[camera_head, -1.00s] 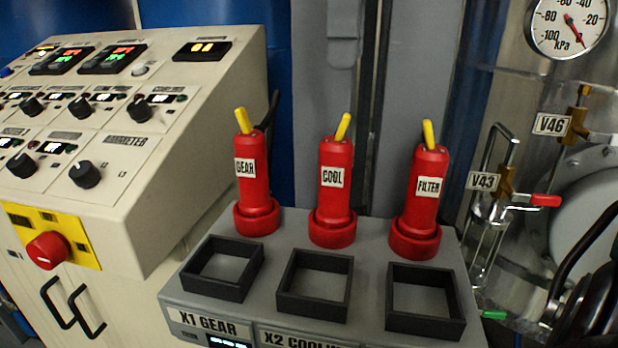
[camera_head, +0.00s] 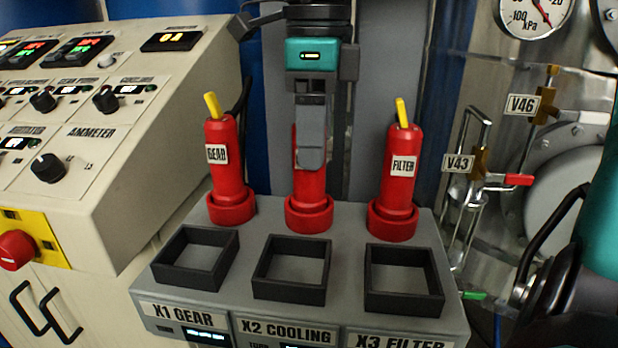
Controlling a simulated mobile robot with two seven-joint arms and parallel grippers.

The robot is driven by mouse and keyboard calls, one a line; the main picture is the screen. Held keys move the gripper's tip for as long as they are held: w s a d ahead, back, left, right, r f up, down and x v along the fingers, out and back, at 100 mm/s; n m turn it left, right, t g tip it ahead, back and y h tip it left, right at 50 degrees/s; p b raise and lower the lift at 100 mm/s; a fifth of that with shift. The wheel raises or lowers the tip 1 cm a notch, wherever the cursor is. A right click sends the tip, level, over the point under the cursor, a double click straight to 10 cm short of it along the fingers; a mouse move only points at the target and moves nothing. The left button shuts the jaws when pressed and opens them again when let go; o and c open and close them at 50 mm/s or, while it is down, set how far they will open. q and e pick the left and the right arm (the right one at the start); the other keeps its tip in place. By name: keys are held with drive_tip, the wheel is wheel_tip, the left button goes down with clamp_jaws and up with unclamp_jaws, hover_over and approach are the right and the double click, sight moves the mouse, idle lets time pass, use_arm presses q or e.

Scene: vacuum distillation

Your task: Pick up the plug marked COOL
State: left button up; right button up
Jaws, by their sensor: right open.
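The red plug marked COOL (camera_head: 309,190) stands upright in the middle of the grey socket box, between two like plugs. Its label and yellow top are hidden behind my right gripper (camera_head: 311,150). The gripper comes down from above, in front of the plug's upper part, with its fingers pointing down. It is open; one finger overlaps the plug in the picture, and I cannot tell whether it touches. My left gripper is not in view.
The GEAR plug (camera_head: 219,170) stands to the left and the FILTER plug (camera_head: 396,190) to the right, both close by. Black square frames, one of them the X2 COOLING frame (camera_head: 291,290), sit in front. A control console (camera_head: 120,190) is at left; valves V43 (camera_head: 480,162) and V46 are at right.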

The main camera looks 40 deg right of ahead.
drive_tip(key=shift+f, duration=0.1)
drive_tip(key=shift+c, duration=0.3)
clamp_jaws()
idle(0.4)
